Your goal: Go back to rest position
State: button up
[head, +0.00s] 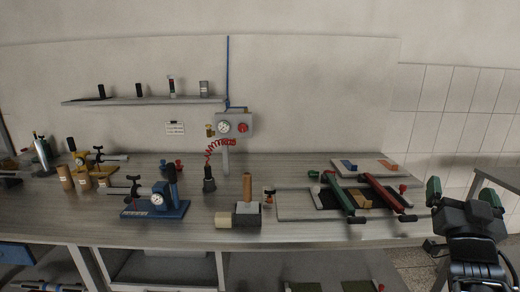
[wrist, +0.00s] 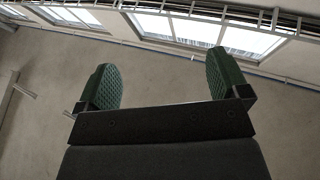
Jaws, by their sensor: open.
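My gripper (head: 462,192) is at the right side of the head view, raised beside the right end of the workbench (head: 300,232). Its two green padded fingers stand wide apart with nothing between them. In the wrist view my gripper (wrist: 165,88) is also open and empty, and it faces a bare wall and bright windows. No bench object shows in the wrist view. My gripper touches nothing that I can see.
A framed fixture with green and red bars (head: 340,192) lies on the bench left of my gripper. A blue gauge device (head: 158,202), a block with a wooden cylinder (head: 246,205) and a gauge box (head: 235,125) stand further left. A grey surface (head: 498,178) is at the far right.

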notch_tip(320, 180, down, 8)
jog(key=d+m+g+p, duration=0.2)
jog(key=g, duration=0.5)
jog(key=a+f+n+g+y+p, duration=0.25)
jog(key=a+f+g+y, duration=0.25)
jog(key=a+f, duration=0.25)
jog(key=s+a+r+n+g+y+p, duration=0.1)
jog(key=s+a+n+g+y+p, duration=0.1)
jog(key=a, duration=0.8)
jog(key=s+a+r+n+g+y+p, duration=0.1)
jog(key=a+n+y+p, duration=0.3)
jog(key=a, duration=0.7)
jog(key=shift+s+r+g+p, duration=0.2)
jog(key=shift+s+g+p, duration=0.45)
jog(key=shift+s+g, duration=0.15)
